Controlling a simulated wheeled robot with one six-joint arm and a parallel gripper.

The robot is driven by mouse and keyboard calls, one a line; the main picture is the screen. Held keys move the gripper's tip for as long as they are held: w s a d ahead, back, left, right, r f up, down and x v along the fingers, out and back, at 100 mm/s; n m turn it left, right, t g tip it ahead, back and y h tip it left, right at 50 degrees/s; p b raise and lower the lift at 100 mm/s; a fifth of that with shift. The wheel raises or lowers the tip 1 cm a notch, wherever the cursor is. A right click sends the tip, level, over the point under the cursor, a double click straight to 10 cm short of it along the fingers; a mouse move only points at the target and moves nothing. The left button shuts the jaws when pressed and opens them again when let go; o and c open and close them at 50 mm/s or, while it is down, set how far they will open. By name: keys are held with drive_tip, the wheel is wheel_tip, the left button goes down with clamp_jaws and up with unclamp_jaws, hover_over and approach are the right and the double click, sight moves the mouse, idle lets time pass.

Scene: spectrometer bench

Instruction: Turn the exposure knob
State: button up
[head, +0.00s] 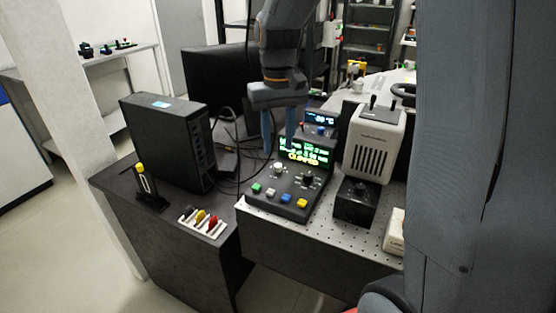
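A dark control console (273,204) with a sloped face stands on the perforated bench top. Its face carries a light-capped knob (278,167) on the left and a dark knob (308,178) on the right. I cannot read labels, so I cannot tell which is the exposure knob. A lit display (303,150) with green and yellow text is above the knobs. My gripper (279,146) points down over the upper left of the console, its two fingers apart with nothing seen between them. It appears above and behind the light-capped knob; contact is not visible.
Green (256,187), white (271,193), blue (286,198) and yellow (302,203) buttons line the console's front. A black box (354,205) and a white vented instrument (374,145) stand close on the right. A black computer tower (165,140) and cables are left.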

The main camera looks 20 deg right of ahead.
sight(278, 164)
wheel_tip(278, 164, down, 6)
drive_tip(key=shift+r+p, duration=0.15)
drive_tip(key=shift+p, duration=0.2)
drive_tip(key=shift+c, duration=0.4)
clamp_jaws()
drive_tip(key=shift+n, duration=0.3)
drive_tip(key=n+p, duration=0.2)
drive_tip(key=n, duration=0.1)
drive_tip(key=shift+s+r+n+p, duration=0.1)
drive_tip(key=shift+n+p, duration=1.15)
drive_tip(key=shift+n, duration=1.25)
